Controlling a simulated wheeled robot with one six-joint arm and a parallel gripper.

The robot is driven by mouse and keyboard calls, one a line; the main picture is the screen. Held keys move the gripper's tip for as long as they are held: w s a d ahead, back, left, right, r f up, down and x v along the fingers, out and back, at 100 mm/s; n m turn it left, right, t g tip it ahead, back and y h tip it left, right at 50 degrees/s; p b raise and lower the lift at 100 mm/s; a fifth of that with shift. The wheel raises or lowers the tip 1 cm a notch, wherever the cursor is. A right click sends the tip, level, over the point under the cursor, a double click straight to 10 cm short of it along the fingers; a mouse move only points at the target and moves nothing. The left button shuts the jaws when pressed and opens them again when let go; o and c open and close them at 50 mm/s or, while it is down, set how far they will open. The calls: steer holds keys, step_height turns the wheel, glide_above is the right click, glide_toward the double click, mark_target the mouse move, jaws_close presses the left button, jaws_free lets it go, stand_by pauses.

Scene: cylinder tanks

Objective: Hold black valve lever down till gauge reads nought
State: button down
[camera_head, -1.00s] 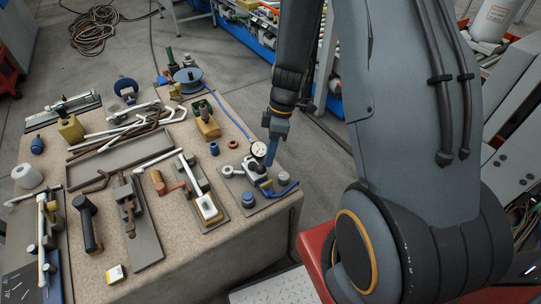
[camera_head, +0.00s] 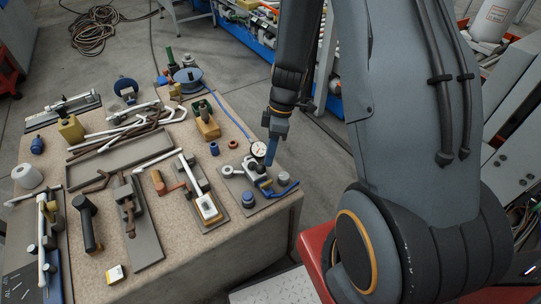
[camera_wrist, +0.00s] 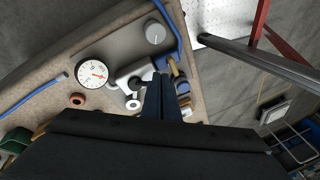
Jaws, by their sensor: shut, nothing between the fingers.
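In the wrist view the shut fingers (camera_wrist: 160,90) reach to the pale metal valve body (camera_wrist: 128,72). A small dark part (camera_wrist: 139,84), perhaps the black lever, shows just left of the fingers; I cannot tell whether they touch it. The round white gauge (camera_wrist: 93,70) lies left of the valve and has a red-orange needle off to one side; its figures are too small to read. The gauge (camera_head: 258,149) also shows in the head view beside the fingers.
A grey knob (camera_wrist: 155,33) and a blue hose (camera_wrist: 172,22) sit on the valve's plate. Brass and blue fittings (camera_wrist: 174,68) stand close right of the fingers. A reddish ring (camera_wrist: 77,100) lies below the gauge. Tools and fixtures crowd the table's left part.

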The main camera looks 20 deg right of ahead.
steer(key=shift+w+a+r, duration=0.15)
steer(key=shift+w+a, duration=0.05)
steer(key=shift+w, duration=0.5)
steer(key=v, duration=0.8)
steer(key=shift+b, duration=0.45)
steer(key=shift+s, duration=0.15)
steer(key=s+a+r+m+t+h, duration=0.2)
steer(key=s+r+m, duration=0.6)
steer(key=s+m, duration=0.5)
steer(key=shift+a+r+m+h, duration=0.15)
steer(key=shift+a+m+h, duration=0.2)
steer(key=shift+h, duration=0.25)
